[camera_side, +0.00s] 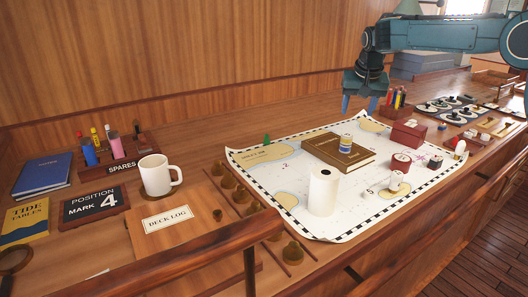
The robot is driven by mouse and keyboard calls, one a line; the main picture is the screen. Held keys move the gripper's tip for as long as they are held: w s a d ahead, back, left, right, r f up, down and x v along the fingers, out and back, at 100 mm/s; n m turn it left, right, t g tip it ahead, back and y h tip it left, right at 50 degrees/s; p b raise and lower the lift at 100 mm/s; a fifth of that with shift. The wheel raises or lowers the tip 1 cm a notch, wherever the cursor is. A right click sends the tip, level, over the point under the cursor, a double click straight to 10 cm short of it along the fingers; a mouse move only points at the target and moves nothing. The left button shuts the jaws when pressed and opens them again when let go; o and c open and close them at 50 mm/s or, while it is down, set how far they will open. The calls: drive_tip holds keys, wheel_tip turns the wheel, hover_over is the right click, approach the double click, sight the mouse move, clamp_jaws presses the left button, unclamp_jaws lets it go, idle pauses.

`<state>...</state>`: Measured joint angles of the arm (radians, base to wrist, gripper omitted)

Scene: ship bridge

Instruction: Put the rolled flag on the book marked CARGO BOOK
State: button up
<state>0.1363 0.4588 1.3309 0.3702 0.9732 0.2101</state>
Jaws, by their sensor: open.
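A brown book (359,159) lies on the sea chart; its cover marking is too small to read, so I cannot confirm that it is the CARGO BOOK. A small banded roll (346,144), white, blue and yellow, stands on the book's cover and looks like a rolled flag. My gripper (359,106) is open and empty, in the air above and behind the book, its fingers pointing down. It appears clear of the book and the roll. Other coloured rolls (90,155) stand in the SPARES rack at the left.
A white paper roll (323,192) stands in front of the book. Dark red boxes (408,133) and small items stand right of it. A white mug (157,175), the DECK LOG (170,220) and a blue book (43,172) are at the left. The chart's (285,155) left part is fairly clear.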

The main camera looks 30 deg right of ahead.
drive_tip(key=s+a+r+n+t+y, duration=0.1)
drive_tip(key=s+a+r+n, duration=0.2)
drive_tip(key=s, duration=0.7)
drive_tip(key=s+a+r+n, duration=0.1)
drive_tip(key=s+a+r, duration=0.3)
drive_tip(key=s, duration=0.5)
drive_tip(key=s+a+f+n+y, duration=0.1)
drive_tip(key=s+a+f+n, duration=0.1)
drive_tip(key=s, duration=0.7)
drive_tip(key=s+a+f+n+t, duration=0.1)
drive_tip(key=s+a+f+n, duration=0.1)
drive_tip(key=s+a+f, duration=0.3)
drive_tip(key=s+f, duration=0.1)
drive_tip(key=s, duration=0.3)
drive_tip(key=shift+y, duration=0.4)
